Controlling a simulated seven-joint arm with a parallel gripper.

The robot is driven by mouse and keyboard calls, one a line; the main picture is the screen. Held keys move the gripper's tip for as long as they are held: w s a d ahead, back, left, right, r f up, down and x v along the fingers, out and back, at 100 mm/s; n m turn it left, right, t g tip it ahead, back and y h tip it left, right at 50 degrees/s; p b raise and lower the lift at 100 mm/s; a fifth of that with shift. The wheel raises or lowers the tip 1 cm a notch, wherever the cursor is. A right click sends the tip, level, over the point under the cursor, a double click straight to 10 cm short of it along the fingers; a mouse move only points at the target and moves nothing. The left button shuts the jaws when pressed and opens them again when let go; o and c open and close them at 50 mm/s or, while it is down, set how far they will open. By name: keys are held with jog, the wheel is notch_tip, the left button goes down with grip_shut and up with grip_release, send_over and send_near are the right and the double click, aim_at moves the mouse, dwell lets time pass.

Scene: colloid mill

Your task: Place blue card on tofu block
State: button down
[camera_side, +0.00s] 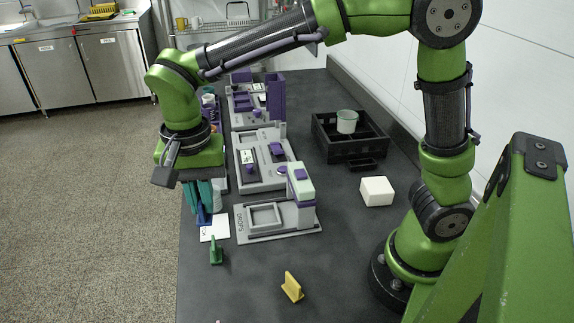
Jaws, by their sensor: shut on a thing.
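The white tofu block (377,191) sits on the dark bench, right of the grey machine parts and left of my arm's base. My gripper (203,210) points down near the bench's left edge, far to the left of the block. Its teal fingers are shut on a small blue piece, which I take to be the blue card (204,217). The fingers hide much of it.
A green piece (215,251) and a yellow piece (292,287) stand on the front of the bench (345,255). Grey and purple machine modules (262,165) fill the left middle. A black crate (350,150) with a pale cup (347,121) stands behind the block.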

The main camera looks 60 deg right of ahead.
jog(key=w+d+m, duration=0.2)
jog(key=d+m, duration=0.2)
jog(key=d, duration=0.9)
jog(key=m, duration=1.3)
send_over(378, 185)
notch_tip(378, 185, down, 13)
jog(key=shift+d+f, duration=0.1)
jog(key=shift+f, duration=0.1)
jog(key=c, duration=1.5)
grip_release()
jog(key=o, duration=0.3)
